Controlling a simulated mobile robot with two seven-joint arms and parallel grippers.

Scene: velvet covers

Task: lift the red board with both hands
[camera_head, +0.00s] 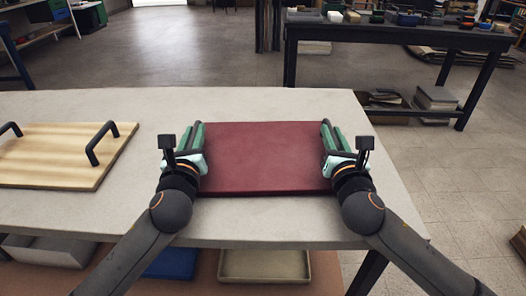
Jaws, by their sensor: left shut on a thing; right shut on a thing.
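The red board (264,158) is a flat dark-red rectangle over the right part of the pale grey table (270,218). My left gripper (197,140) is shut on its left edge. My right gripper (328,138) is shut on its right edge. The grippers and wrists cover parts of both side edges. The board looks level; I cannot tell whether it touches the table or is slightly above it.
A wooden board (50,155) with two black handles lies on the table at left. A blue bin (172,263) and a tan tray (264,265) sit on a shelf below. A dark workbench (400,37) with small items stands behind, across open floor.

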